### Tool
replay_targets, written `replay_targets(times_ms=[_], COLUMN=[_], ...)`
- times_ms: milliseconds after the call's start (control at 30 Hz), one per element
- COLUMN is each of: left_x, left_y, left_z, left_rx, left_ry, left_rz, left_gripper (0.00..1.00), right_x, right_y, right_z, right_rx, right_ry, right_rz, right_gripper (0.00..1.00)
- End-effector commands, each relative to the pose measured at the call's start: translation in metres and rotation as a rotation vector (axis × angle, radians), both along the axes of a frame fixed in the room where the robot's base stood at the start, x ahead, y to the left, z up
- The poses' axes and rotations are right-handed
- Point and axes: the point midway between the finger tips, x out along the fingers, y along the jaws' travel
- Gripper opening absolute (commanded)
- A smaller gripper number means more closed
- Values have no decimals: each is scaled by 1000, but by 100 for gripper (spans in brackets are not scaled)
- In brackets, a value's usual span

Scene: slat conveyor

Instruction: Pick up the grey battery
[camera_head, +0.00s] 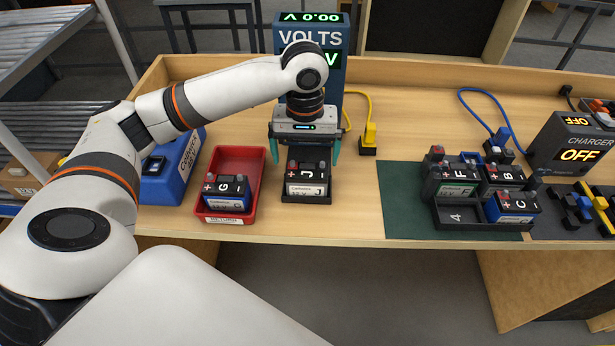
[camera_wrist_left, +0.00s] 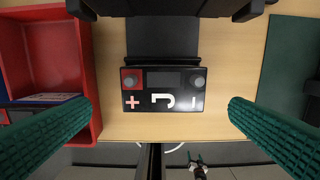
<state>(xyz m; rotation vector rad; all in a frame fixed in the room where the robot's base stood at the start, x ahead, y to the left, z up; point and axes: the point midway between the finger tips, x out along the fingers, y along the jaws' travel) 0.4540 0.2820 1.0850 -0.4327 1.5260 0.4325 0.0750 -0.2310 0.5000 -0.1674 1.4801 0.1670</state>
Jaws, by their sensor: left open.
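A dark grey battery marked J (camera_head: 306,176) with a pale front label stands on a small black stand (camera_head: 306,199) near the table's front edge. In the left wrist view, its dark top (camera_wrist_left: 163,90) shows a red plus terminal and a white J. My left gripper (camera_head: 303,150) is open above it, pointing down. In the wrist view, the green fingers lie to the left and right of the battery, apart from it.
A red bin (camera_head: 237,160) holding a blue battery G (camera_head: 232,191) is close on the left. The volt meter (camera_head: 312,40) stands behind the gripper, with a yellow plug (camera_head: 369,138) to its right. Batteries B (camera_head: 504,180) and C (camera_head: 512,206) share the black tray.

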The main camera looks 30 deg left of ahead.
Motion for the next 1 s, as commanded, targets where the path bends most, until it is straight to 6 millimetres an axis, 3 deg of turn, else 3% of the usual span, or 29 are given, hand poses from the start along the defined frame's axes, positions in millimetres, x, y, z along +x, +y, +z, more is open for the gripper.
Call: replay_targets(times_ms=[267, 533, 833, 1000], left_x=[1, 3, 4, 4], left_y=[0, 0, 0, 0], left_z=[-23, -61, -67, -67], left_rx=[1, -1, 0, 0], left_ry=[3, 1, -2, -2], left_rz=[0, -1, -3, -3], left_gripper=[100, 100, 100, 74], right_x=[4, 9, 9, 9], right_y=[0, -3, -6, -6], right_z=[6, 16, 15, 15], right_rx=[0, -4, -7, -7], right_ry=[-4, -12, -13, -13], right_rz=[0, 1, -1, -2], right_gripper=[71, 71, 71, 71])
